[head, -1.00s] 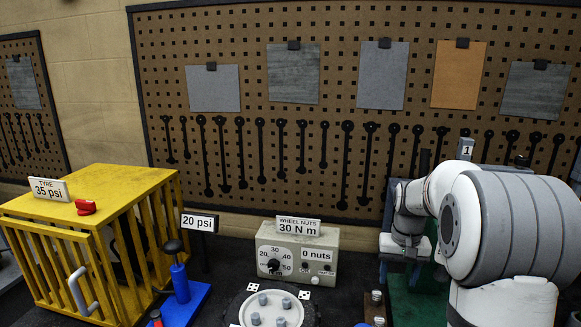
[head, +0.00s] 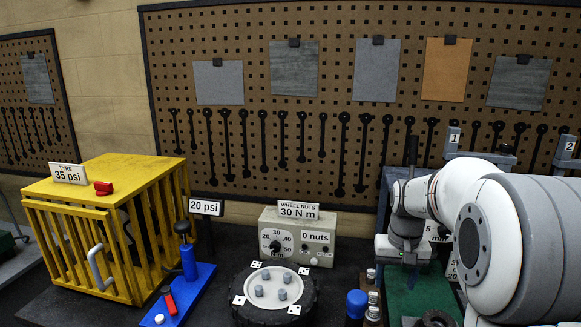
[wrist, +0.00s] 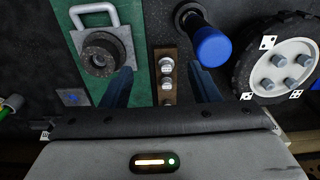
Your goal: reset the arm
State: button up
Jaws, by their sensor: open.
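My white and grey arm (head: 480,215) reaches in from the right of the head view, bent, with its end pointing down over the green mat (head: 408,300). My gripper (wrist: 162,80) shows in the wrist view as two dark blue fingers set well apart, with nothing held between them. Beneath the gap lies a brown strip with silver nuts (wrist: 167,68), apart from the fingers. In the head view the fingertips are hard to make out.
A wheel (head: 303,318) with nuts lies at the front centre, a blue-capped tool (head: 356,303) to its right. A torque box (head: 320,250) stands behind the wheel. A yellow cage (head: 60,205) and a blue pump (head: 189,260) stand left. A pegboard (head: 330,135) closes the back.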

jog(key=s+a+f+t+b, duration=0.1)
jog(key=s+a+f+b, duration=0.1)
jog(key=s, duration=0.5)
jog(key=s+a+f+n+t+b, duration=0.1)
jog(key=s+a+f+b, duration=0.1)
jog(key=s, duration=0.5)
jog(key=s+a+f+n+b, duration=0.1)
jog(key=s+a+f+b, duration=0.2)
jog(key=s, duration=0.4)
jog(key=shift+s+a+t+b, duration=0.25)
jog(key=shift+a+t+b, duration=0.2)
jog(key=shift+a, duration=0.35)
